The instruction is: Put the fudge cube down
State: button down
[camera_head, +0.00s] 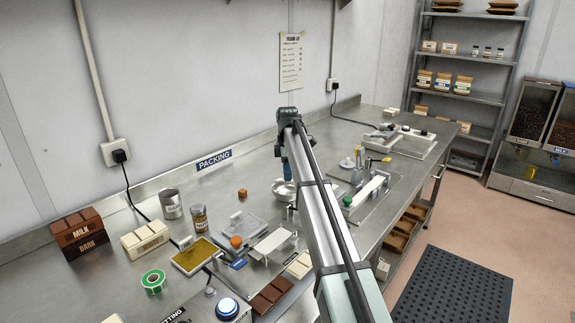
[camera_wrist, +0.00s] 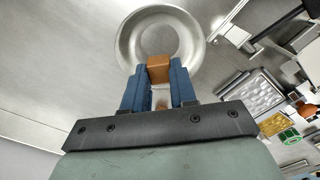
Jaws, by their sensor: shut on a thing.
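The fudge cube (camera_wrist: 159,69) is a small brown block between the blue fingertips of my gripper (camera_wrist: 160,78) in the wrist view. My gripper is shut on it. In the wrist view the cube overlaps the near part of a round metal bowl (camera_wrist: 128,42); its height above the bowl is hard to tell. In the head view the blue fingers of my gripper (camera_head: 287,172) point down at the bowl (camera_head: 281,189), which is partly hidden by my arm. The held cube cannot be made out there. A similar brown cube (camera_head: 242,192) sits on the bench left of the bowl.
Chocolate blocks (camera_head: 80,234) and a green tape roll (camera_head: 154,281) lie farther left. The bench behind the bowl, near the packing sign (camera_head: 214,160), is clear.

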aim_at(287, 192)
jog(key=shift+f, duration=2.35)
jog(key=c, duration=0.8)
grip_release()
